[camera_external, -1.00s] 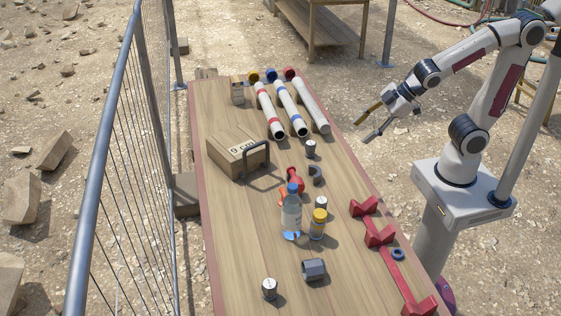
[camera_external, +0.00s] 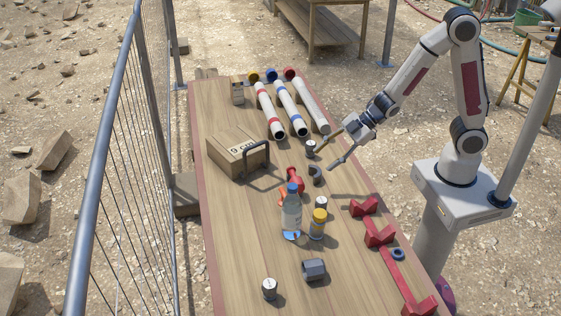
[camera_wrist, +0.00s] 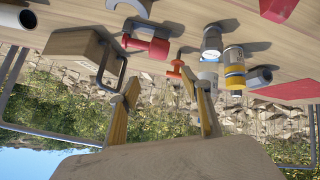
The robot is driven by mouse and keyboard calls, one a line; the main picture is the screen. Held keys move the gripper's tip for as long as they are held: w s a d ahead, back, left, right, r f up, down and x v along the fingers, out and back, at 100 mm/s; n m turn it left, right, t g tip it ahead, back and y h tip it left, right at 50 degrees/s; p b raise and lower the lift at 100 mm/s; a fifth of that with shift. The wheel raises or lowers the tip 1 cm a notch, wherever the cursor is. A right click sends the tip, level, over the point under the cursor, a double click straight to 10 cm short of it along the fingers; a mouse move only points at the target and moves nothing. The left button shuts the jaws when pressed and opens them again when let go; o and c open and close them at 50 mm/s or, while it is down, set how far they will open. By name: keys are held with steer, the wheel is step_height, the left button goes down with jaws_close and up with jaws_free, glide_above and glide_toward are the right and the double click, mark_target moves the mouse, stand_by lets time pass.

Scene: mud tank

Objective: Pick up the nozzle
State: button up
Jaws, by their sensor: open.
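A red piece (camera_external: 295,179), which looks like the nozzle though I cannot be certain, lies on the wooden table (camera_external: 235,220) near its middle. It also seems to show in the wrist view (camera_wrist: 150,45), above and left of my fingers. My gripper (camera_external: 325,159) is over the table's right side, to the right of and beyond the red piece. The gripper also shows in the wrist view (camera_wrist: 168,88); its two fingers are spread apart with nothing held between them.
A handled box (camera_external: 237,156) is to the left. Pipes (camera_external: 286,105) lie beyond. Red brackets (camera_external: 378,233) line the right edge.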

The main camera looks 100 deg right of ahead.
mark_target(320, 206)
steer(key=a+f+y, duration=0.1)
steer(key=f+y, duration=0.1)
steer(key=f, duration=0.1)
steer(key=a+f+y, duration=0.1)
steer(key=a+f, duration=0.1)
steer(key=f, duration=0.1)
steer(key=a+f+n+t+y, duration=0.1)
steer(key=a+f+y, duration=0.1)
steer(key=f, duration=0.1)
steer(key=shift+f+y, duration=0.2)
steer(key=shift+y, duration=0.1)
steer(key=shift+s+a+f+t+y, duration=0.3)
steer(key=shift+s+a+t+y, duration=0.25)
steer(key=shift+a+y, duration=0.2)
steer(key=shift+x, duration=1.3)
steer(key=shift+x, duration=2.55)
steer(key=shift+f, duration=0.2)
